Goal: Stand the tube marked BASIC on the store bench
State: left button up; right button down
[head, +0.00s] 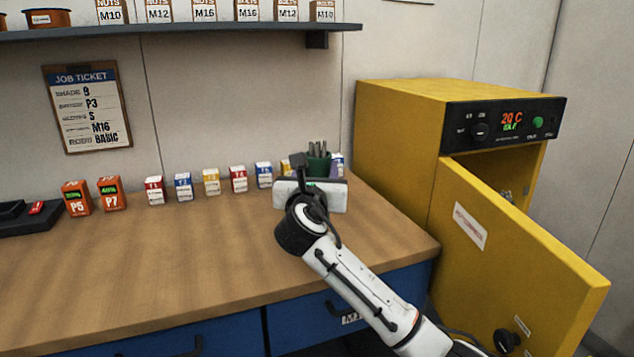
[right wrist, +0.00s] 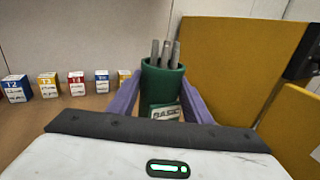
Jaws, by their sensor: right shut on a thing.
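The green tube marked BASIC (right wrist: 163,82) stands upright between the two purple fingers of my right gripper (right wrist: 160,100) in the right wrist view. Grey rods stick out of its open top. In the head view the tube (head: 319,165) shows above my right gripper (head: 310,187), at the back right of the wooden bench top (head: 200,250). The gripper is shut on it. Its lower end is hidden, so I cannot tell whether it touches the bench. My left gripper is out of view.
Several small boxes, such as the red T1 box (head: 154,190), line the back of the bench. Orange P5 (head: 76,198) and P7 (head: 111,193) blocks stand left. A yellow oven (head: 400,140) with its door (head: 510,260) open is at right. The front of the bench is clear.

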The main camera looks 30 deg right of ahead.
jog(key=shift+f, duration=1)
jog(key=c, duration=0.9)
grip_release()
jog(key=shift+f, duration=0.3)
jog(key=v, duration=1.2)
jog(key=shift+a+r, duration=0.1)
